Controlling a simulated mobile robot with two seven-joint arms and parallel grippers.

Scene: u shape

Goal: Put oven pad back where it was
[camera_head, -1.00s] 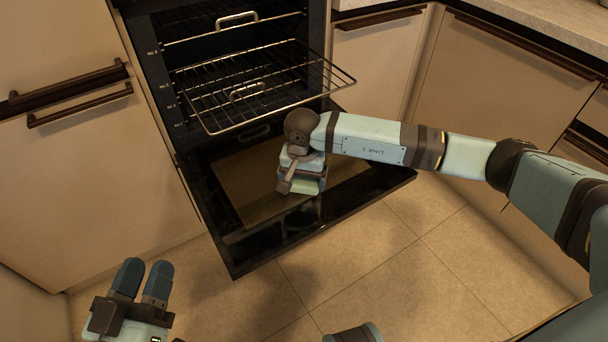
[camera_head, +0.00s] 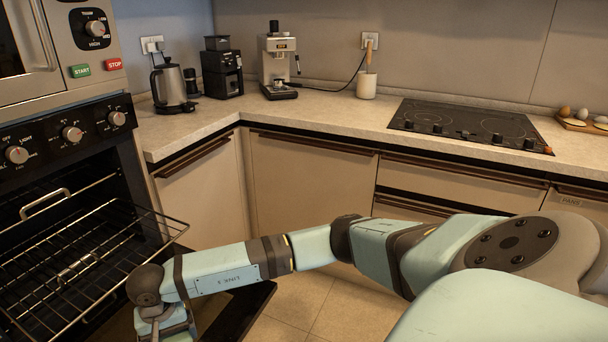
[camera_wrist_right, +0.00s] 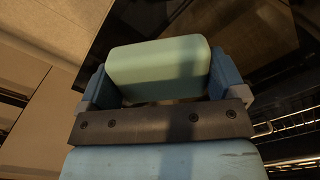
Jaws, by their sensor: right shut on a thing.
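My right gripper (camera_head: 166,328) is at the lower left of the head view, over the open oven door (camera_head: 243,310). In the right wrist view its two blue fingers are shut on a pale green, rounded block (camera_wrist_right: 158,68), which looks like the oven pad. The pad spans the gap between the fingers. The oven (camera_head: 62,180) stands at the left, with a wire rack (camera_head: 85,262) pulled partly out. My left gripper is out of view.
A worktop (camera_head: 330,112) runs along the back with a kettle (camera_head: 172,85), a black grinder (camera_head: 222,72), a coffee machine (camera_head: 278,65), a white utensil pot (camera_head: 366,86) and a black hob (camera_head: 470,124). Clear worktop lies in front of the coffee machine.

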